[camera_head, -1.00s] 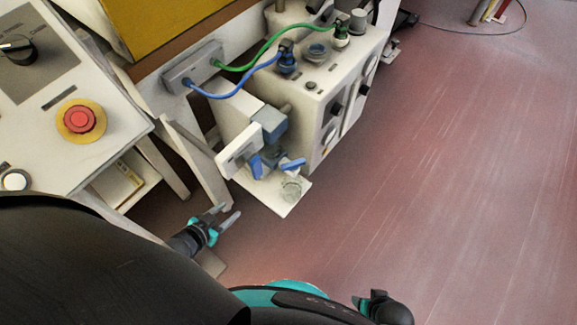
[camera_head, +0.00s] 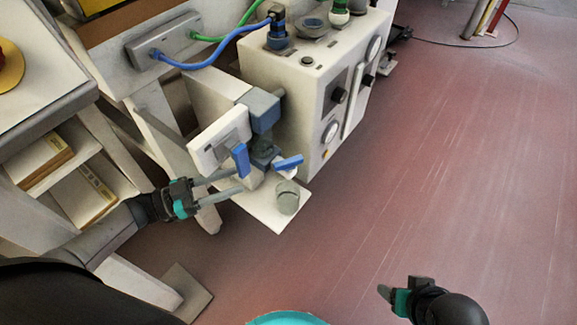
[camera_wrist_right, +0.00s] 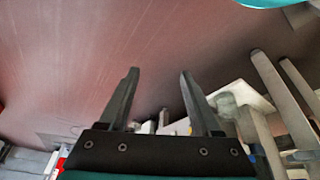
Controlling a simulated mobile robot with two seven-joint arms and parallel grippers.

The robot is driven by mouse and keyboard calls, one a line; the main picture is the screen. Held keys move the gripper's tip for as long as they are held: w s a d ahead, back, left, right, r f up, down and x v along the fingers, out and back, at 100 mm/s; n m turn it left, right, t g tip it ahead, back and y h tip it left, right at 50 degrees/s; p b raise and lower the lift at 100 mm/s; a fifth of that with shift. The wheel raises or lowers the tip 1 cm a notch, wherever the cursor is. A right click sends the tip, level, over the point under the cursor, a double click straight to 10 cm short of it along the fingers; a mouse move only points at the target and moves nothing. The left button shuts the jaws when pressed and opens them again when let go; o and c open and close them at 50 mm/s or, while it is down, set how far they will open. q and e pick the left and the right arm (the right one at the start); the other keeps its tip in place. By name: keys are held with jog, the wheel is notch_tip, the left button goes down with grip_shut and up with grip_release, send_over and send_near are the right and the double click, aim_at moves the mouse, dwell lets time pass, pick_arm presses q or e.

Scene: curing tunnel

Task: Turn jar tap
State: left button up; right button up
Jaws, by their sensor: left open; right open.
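A tap with two blue levers is mounted on the front of a white machine (camera_head: 310,70) in the head view. One blue lever (camera_head: 240,160) stands roughly upright beside a white plate, and the other blue lever (camera_head: 289,162) sticks out to the right. A clear glass jar (camera_head: 287,198) stands on a white shelf (camera_head: 262,212) below the tap. My left gripper (camera_head: 239,181) is open, its fingers pointing right, just below the upright lever in the picture; contact cannot be told. My right gripper (camera_head: 385,294) is low and apart from the tap. Its open fingers (camera_wrist_right: 159,72) are empty in the wrist view.
A blue hose (camera_head: 212,60) and a green hose (camera_head: 240,25) run from a grey block (camera_head: 160,45) to the machine. A white bench with shelves (camera_head: 60,150) stands at the left.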

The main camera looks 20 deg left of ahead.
aim_at(282, 163)
pick_arm(q)
jog(key=b+x, duration=0.2)
jog(key=x, duration=1.1)
jog(key=shift+f+b, duration=0.1)
jog(key=shift+b, duration=0.25)
jog(key=shift+x, duration=0.9)
pick_arm(e)
jog(key=shift+w+a+r+t+y, duration=0.3)
jog(key=shift+w+a+r+t, duration=0.35)
jog(key=shift+r, duration=0.2)
jog(key=shift+w+a+r+t+y, duration=0.3)
jog(key=shift+w+a+r+t, duration=0.3)
jog(key=shift+r+t, duration=0.2)
pick_arm(q)
jog(key=shift+a, duration=0.1)
jog(key=shift+c, duration=0.3)
grip_shut()
